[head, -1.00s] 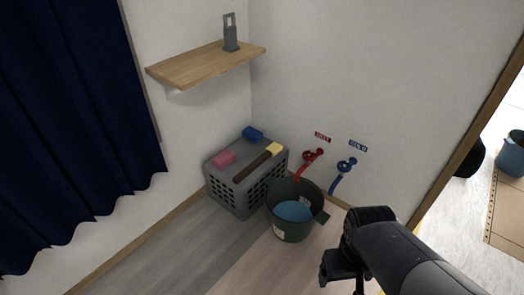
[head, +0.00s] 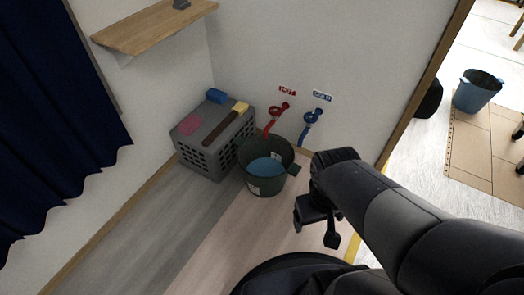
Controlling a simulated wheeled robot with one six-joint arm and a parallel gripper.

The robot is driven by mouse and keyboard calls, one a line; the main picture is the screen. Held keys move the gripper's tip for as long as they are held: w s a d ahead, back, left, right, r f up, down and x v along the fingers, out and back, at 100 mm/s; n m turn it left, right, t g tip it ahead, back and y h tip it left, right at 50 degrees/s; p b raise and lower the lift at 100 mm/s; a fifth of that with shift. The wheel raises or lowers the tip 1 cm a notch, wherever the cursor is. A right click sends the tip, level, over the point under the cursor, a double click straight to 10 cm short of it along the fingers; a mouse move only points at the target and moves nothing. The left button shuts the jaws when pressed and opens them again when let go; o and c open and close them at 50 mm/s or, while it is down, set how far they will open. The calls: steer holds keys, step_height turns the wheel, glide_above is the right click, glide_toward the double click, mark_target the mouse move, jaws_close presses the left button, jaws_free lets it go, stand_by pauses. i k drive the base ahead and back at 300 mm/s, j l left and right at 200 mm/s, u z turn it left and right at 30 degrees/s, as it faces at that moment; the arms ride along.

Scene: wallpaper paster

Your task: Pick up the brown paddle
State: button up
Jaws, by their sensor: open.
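The brown paddle (head: 220,128) lies on top of the grey crate (head: 206,160), its dark brown handle running diagonally. A yellow block-like end (head: 240,107) shows at its upper right end. A pink block (head: 190,123) and a blue block (head: 216,96) lie on the crate beside it. My gripper (head: 318,236) is open and empty, pointing down. It is to the right of and below the crate in the picture, well apart from the paddle.
A dark green bucket (head: 268,187) holding blue liquid stands right of the crate, between it and my gripper. Red (head: 275,111) and blue (head: 311,122) taps are on the wall behind. A wooden shelf (head: 150,24) juts out above. The floor (head: 150,235) in front is clear.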

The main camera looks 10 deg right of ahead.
mark_target(241, 107)
steer(key=i+j, duration=1.25)
steer(key=j, duration=0.2)
steer(key=i+l+z, duration=0.05)
